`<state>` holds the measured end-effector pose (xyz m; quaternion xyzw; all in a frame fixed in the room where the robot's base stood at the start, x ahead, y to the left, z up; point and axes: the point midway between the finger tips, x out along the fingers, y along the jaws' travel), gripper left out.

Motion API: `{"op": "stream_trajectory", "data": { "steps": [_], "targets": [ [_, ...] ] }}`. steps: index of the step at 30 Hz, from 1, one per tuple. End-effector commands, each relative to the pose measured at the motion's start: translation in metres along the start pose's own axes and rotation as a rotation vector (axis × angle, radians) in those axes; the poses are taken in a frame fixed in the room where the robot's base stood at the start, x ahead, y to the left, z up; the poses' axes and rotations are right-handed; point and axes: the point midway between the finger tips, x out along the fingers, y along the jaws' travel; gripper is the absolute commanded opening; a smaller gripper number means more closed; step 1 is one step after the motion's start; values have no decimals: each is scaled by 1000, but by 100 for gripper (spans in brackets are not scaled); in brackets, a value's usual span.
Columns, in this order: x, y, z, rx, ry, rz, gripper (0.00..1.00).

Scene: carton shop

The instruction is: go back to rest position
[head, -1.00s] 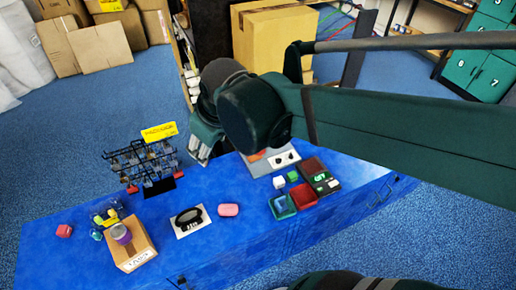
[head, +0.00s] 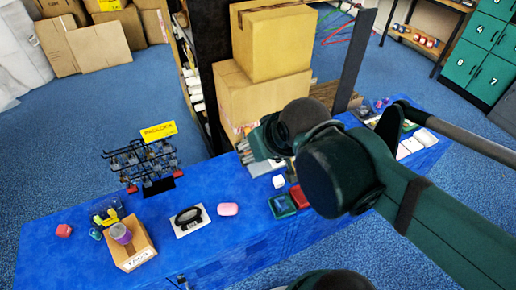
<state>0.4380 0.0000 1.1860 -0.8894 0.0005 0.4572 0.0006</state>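My dark green arm reaches in from the right in the head view. My gripper (head: 248,152) hangs at the arm's far end, over the back edge of the blue table (head: 60,262). Its fingers are small and partly hidden by the wrist, so I cannot tell whether they are open or shut. I see no object between them. The arm covers part of the table's right half.
Large cartons (head: 270,45) are stacked behind.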

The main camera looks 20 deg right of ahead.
Motion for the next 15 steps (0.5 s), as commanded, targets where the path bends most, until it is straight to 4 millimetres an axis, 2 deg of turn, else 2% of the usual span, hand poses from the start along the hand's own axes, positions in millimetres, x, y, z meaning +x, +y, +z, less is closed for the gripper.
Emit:
{"op": "stream_trajectory", "data": {
  "steps": [9,15],
  "targets": [
    [1,0,0,-1,0,0,48],
    [12,0,9,-1,0,0,48]
  ]
}}
